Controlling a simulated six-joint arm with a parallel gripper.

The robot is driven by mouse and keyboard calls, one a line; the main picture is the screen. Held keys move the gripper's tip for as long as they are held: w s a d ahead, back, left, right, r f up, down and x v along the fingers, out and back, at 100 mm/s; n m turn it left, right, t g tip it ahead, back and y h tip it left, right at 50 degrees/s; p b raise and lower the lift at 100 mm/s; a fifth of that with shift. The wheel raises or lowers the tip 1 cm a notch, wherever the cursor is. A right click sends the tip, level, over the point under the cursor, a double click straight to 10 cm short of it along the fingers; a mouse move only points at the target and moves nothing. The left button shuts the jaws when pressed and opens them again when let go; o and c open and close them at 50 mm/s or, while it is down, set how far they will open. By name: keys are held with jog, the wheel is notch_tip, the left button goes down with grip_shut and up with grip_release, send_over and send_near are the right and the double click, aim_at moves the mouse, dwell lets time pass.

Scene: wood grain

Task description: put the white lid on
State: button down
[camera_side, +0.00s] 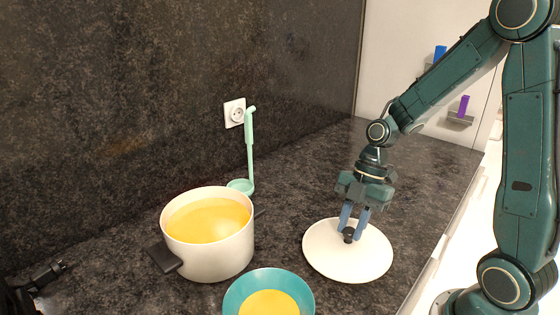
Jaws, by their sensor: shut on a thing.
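The white lid (335,262) is a round disc with a dark knob (348,234) at its middle, lying on or just above the dark counter at right of centre. My gripper (352,228) points down from above, with its blue fingers shut on the knob. A white pot (213,257) with dark side handles stands to the left of the lid, its top open. It holds yellow liquid (208,220). I cannot tell whether the lid touches the counter.
A teal bowl (233,291) with yellow contents stands at the front, between pot and lid. A mint ladle (250,150) stands upright behind the pot, near the wall socket (234,113). A dark object (40,277) is at the far left. The counter behind the lid is clear.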

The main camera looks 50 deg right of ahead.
aim_at(351, 228)
notch_tip(351, 228, up, 19)
jog(key=shift+f, duration=0.2)
dwell(0.4)
dwell(0.7)
jog(key=w+a+f+m+t, duration=0.2)
jog(key=w+a+m, duration=0.4)
jog(key=w+a, duration=1.4)
jog(key=w, duration=0.2)
jog(key=shift+w+f+h, duration=0.25)
jog(key=shift+w+h, duration=0.05)
jog(key=shift+f, duration=0.2)
jog(key=shift+f, duration=2.25)
